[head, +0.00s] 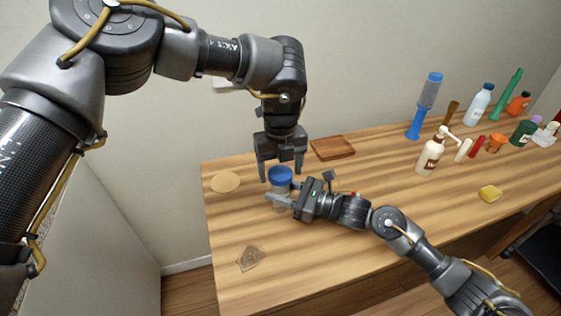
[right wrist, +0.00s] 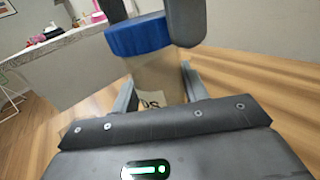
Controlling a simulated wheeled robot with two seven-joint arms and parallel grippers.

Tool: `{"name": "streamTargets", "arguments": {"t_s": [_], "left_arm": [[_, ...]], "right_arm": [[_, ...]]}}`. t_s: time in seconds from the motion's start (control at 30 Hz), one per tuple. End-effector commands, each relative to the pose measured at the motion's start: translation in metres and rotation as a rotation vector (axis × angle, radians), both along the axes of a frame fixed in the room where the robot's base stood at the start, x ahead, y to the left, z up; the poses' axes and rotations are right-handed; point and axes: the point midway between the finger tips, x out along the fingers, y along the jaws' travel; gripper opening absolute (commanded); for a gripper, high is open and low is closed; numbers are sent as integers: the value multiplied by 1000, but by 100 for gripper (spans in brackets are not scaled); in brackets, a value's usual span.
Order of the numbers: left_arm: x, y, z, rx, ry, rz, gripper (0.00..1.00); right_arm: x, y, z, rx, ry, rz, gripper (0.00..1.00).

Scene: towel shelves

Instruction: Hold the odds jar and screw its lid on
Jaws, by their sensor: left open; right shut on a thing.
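The odds jar (right wrist: 155,78) is a clear jar with a label partly showing "DS" in the right wrist view. Its blue lid (head: 280,174) sits on top of the jar's mouth, and the lid also shows in the right wrist view (right wrist: 138,36). My right gripper (head: 279,199) is shut on the jar body below the lid. My left gripper (head: 281,168) points down from above, open, with its fingers on either side of the lid. I cannot tell if the fingers touch the lid, or how tightly the lid is seated.
A round tan mat (head: 225,182) lies left of the jar, and a brown wooden tray (head: 333,147) lies behind it. A clear flat item (head: 250,258) is near the front left.

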Motion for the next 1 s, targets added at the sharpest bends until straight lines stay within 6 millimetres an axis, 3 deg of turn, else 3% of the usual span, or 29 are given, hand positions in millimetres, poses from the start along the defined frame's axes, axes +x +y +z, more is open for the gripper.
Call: {"name": "streamTargets", "arguments": {"t_s": [0.23, 0.57, 0.77, 0.8, 0.93, 1.0], "left_arm": [[0, 0, 0, 0, 0, 0, 70], [0, 0, 0, 0, 0, 0, 27], [0, 0, 0, 0, -1, -2, 26], [0, 0, 0, 0, -1, -2, 58], [0, 0, 0, 0, -1, -2, 75], [0, 0, 0, 0, -1, -2, 79]], "right_arm": [[0, 0, 0, 0, 0, 0, 0], [0, 0, 0, 0, 0, 0, 0], [0, 0, 0, 0, 0, 0, 0], [0, 0, 0, 0, 0, 0, 0], [0, 0, 0, 0, 0, 0, 0], [0, 0, 0, 0, 0, 0, 0]]}}
